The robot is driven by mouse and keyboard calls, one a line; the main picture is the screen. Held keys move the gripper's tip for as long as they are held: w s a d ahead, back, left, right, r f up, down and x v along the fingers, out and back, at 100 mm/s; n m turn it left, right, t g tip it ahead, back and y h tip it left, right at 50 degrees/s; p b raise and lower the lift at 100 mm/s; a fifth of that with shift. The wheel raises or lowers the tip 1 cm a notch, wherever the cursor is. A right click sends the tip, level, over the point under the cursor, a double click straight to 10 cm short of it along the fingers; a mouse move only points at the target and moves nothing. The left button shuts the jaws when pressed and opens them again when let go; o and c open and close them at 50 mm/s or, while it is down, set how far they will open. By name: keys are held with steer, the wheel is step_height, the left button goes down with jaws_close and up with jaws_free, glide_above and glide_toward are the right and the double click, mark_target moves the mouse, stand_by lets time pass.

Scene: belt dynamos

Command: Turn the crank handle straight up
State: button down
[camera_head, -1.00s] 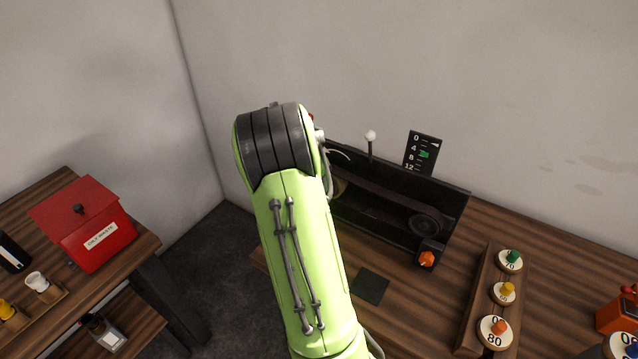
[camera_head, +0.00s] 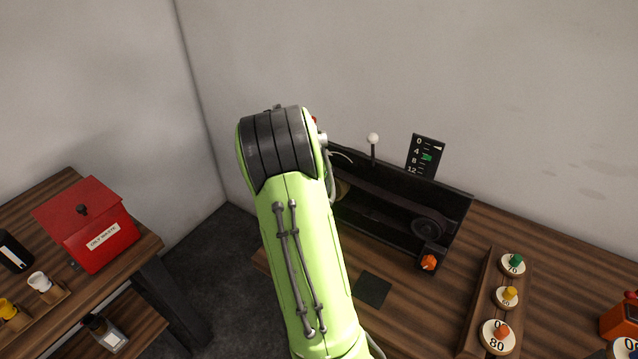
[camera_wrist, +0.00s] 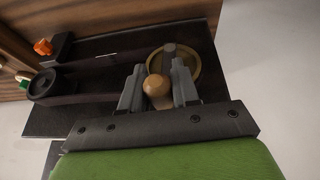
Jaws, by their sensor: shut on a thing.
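The crank handle's round tan knob (camera_wrist: 156,86) shows in the wrist view between the two fingers of my gripper (camera_wrist: 158,88), which is shut on it. Behind the knob is a brass-coloured wheel (camera_wrist: 187,62), partly hidden by a finger. The wheel belongs to the black belt machine (camera_head: 395,225) on the wooden bench. In the head view my green arm hides the gripper, the handle and most of the wheel. The crank's angle cannot be told clearly.
The machine has a white-tipped lever (camera_head: 373,138), a scale plate (camera_head: 425,156) and an orange knob (camera_head: 428,262). A rack of numbered discs (camera_head: 497,335) stands right. A red oily-waste box (camera_head: 90,225) is on the left table. A dark square (camera_head: 372,290) lies on the bench.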

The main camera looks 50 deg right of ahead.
steer(key=shift+w, duration=0.1)
stand_by(0.5)
steer(key=c, duration=0.9)
jaws_free()
steer(key=p+v, duration=0.1)
steer(key=v, duration=1.4)
steer(key=shift+a+r, duration=0.15)
steer(key=shift+r, duration=0.2)
steer(key=shift+c, duration=0.4)
